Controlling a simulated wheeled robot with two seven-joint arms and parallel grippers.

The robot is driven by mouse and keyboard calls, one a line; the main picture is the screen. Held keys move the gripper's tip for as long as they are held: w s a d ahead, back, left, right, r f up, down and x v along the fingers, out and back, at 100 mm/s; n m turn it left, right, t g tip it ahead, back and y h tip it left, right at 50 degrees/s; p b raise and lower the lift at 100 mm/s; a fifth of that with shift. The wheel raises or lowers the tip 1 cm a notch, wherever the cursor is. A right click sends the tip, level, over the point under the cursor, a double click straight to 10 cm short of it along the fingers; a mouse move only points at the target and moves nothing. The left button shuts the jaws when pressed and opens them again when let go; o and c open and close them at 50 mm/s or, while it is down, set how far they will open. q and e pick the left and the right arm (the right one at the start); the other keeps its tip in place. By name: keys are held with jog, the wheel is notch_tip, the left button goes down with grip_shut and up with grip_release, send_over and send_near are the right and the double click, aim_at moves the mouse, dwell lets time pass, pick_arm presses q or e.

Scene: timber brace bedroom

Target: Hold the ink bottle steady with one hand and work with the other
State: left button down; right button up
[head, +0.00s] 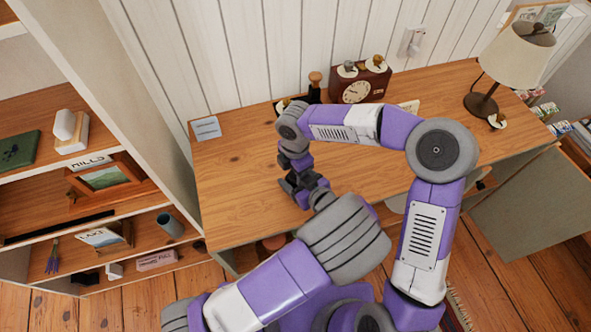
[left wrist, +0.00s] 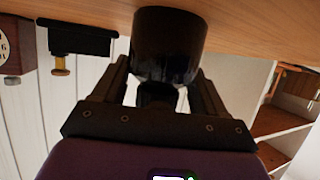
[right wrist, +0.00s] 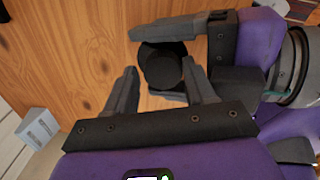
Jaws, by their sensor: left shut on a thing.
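The ink bottle (left wrist: 168,45) is dark and glossy, with a narrower cap or neck (left wrist: 158,97). It stands on the wooden desk (head: 230,170), upside down in the left wrist view. My left gripper (left wrist: 163,88) is shut on the bottle, one finger on each side. In the right wrist view the bottle's round black top (right wrist: 163,68) shows from above between the left fingers. My right gripper (right wrist: 162,90) is open and empty, its fingers apart and pointing toward the bottle top. In the head view my arms hide the bottle.
At the desk's back stand a brown clock (head: 357,90), a black holder with a wooden-knobbed stamp (head: 315,88) and a lamp (head: 483,103). A shelf unit (head: 160,130) bounds the left. The desk's left part is clear.

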jog(key=shift+s+d, duration=0.1)
jog(key=shift+s, duration=0.15)
jog(key=shift+r, duration=2.25)
jog(key=shift+w, duration=0.1)
jog(key=c, duration=0.3)
jog(key=shift+w+d+r+n+g, duration=0.25)
jog(key=shift+w+n+g, duration=0.05)
jog(key=shift+w, duration=0.1)
jog(key=shift+c, duration=0.2)
jog(key=w+r+n+g+y, duration=0.1)
jog(key=w+r+n+g, duration=0.1)
jog(key=r+n, duration=0.4)
jog(key=shift+w+d+r+g, duration=0.3)
jog(key=shift+w+d, duration=0.05)
jog(key=shift+w, duration=0.2)
jog(key=x, duration=1.2)
jog(key=shift+a, duration=0.1)
jog(key=shift+c, duration=0.3)
